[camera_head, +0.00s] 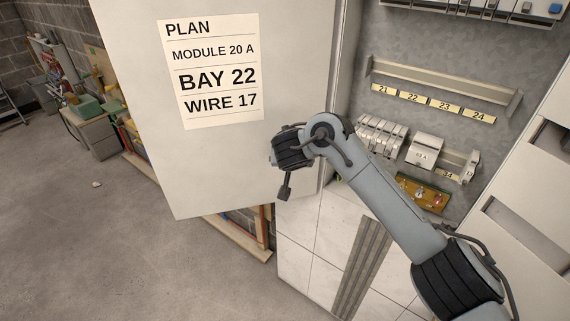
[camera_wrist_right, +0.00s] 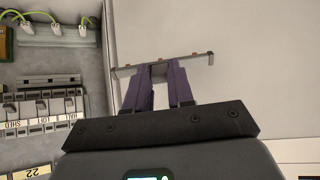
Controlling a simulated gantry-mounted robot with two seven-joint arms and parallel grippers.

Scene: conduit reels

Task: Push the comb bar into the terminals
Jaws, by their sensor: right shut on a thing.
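My right gripper (camera_wrist_right: 160,70) is shut on a thin grey bar, the comb bar (camera_wrist_right: 192,60), in the right wrist view. The bar lies crosswise between the purple fingertips and sticks out on both sides, with a short bent piece at each end. In the head view the right gripper (camera_head: 285,190) is small and dark, in front of the lower right part of the white door; the bar cannot be made out there. The row of modules (camera_head: 380,135) is right of the gripper, apart from it. The modules (camera_wrist_right: 40,110) show upside down in the wrist view. Their terminals are not clear. My left gripper is not in view.
The open white door (camera_head: 220,170) carries a plan sheet (camera_head: 212,75). An empty upper rail (camera_head: 440,85) has labels 21 to 24 below it. A wider module (camera_head: 425,150) stands right of the row. A terminal board (camera_head: 424,192) with wires sits below. The floor at left is mostly clear.

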